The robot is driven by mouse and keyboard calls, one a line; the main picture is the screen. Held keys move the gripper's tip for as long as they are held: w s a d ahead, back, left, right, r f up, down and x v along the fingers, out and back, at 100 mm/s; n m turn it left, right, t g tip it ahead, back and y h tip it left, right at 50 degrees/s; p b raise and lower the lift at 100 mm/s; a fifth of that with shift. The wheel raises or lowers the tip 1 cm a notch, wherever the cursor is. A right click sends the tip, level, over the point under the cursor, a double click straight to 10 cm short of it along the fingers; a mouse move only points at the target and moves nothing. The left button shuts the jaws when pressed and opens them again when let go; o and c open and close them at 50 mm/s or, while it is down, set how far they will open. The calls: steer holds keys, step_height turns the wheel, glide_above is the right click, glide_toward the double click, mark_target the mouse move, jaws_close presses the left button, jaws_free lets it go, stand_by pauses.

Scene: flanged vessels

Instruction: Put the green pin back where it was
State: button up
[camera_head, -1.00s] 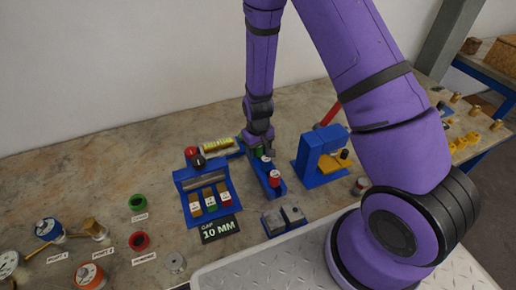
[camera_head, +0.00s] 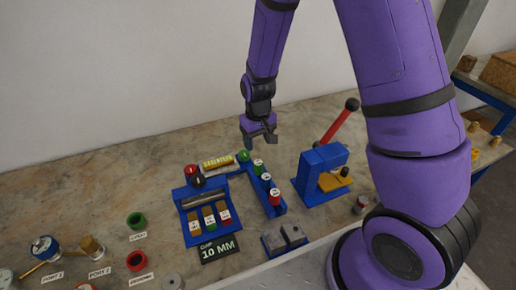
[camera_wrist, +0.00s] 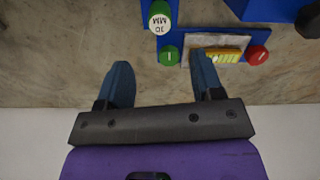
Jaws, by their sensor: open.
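The green pin (camera_head: 257,166) with a white top stands upright at the far end of the blue rack (camera_head: 280,210). It also shows in the wrist view, a green pin (camera_wrist: 160,16) with its white top reading 10 MM. Dark blue pins (camera_head: 266,177) and a red pin (camera_head: 274,196) stand nearer in the same rack. My gripper (camera_head: 259,140) is open and empty, above and behind the rack, apart from the green pin. In the wrist view its two fingers (camera_wrist: 162,75) are spread wide, with nothing between them.
A green button (camera_head: 243,156) sits beside the rack's far end. A panel with yellow lettering (camera_head: 218,162) lies left of it. A blue press (camera_head: 318,165) with a red lever stands right. A blue fixture (camera_head: 188,216) stands left, behind a 10 MM sign (camera_head: 219,249).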

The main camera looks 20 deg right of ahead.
steer(key=s+d+r+t, duration=0.15)
steer(key=s+r, duration=0.25)
steer(key=r, duration=0.7)
steer(key=s+d+r+t, duration=0.15)
steer(key=s+r, duration=0.25)
steer(key=r, duration=0.8)
steer(key=s+d+r+m+t, duration=0.1)
steer(key=s+d+r, duration=0.1)
steer(key=s+r, duration=0.3)
steer(key=s+d+r+t, duration=0.1)
steer(key=s+r, duration=0.3)
steer(key=s, duration=0.7)
steer(key=shift+d+r+m, duration=0.4)
steer(key=shift+d, duration=0.05)
